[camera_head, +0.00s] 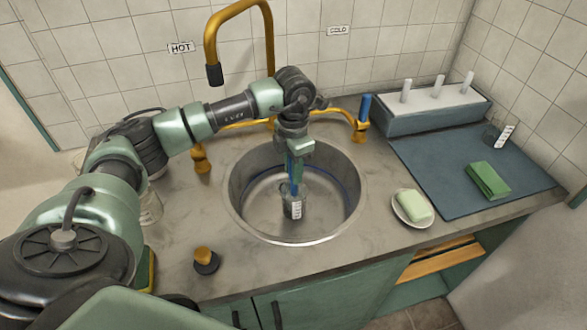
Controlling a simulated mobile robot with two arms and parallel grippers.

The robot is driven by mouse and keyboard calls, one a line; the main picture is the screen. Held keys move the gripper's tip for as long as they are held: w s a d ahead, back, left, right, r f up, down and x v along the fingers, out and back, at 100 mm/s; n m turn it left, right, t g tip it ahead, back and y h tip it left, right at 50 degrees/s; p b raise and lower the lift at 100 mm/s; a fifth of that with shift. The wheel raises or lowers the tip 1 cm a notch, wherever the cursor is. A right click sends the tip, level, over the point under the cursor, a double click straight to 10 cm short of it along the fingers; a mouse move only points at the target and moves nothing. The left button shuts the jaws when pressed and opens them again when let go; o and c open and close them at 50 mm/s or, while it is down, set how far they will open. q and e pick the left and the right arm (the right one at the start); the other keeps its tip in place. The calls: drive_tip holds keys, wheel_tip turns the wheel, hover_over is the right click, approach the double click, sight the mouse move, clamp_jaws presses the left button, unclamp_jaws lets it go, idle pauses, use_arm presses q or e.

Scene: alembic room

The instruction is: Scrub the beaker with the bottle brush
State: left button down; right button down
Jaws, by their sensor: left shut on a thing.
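A small clear beaker (293,207) with a white marked label stands in the round steel sink (262,226). My left gripper (295,168) reaches over the sink from above and is shut on the bottle brush (294,187), whose blue part shows below the fingers. The brush points down at the beaker's mouth, and its lower end seems to be inside the beaker. The bristles are too small to make out clearly. My right gripper is not in view.
A brass faucet (239,8) arches behind the sink, with a blue-topped tap (362,118) at its right. A glass vessel (150,205) stands left. The front counter is mostly clear.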

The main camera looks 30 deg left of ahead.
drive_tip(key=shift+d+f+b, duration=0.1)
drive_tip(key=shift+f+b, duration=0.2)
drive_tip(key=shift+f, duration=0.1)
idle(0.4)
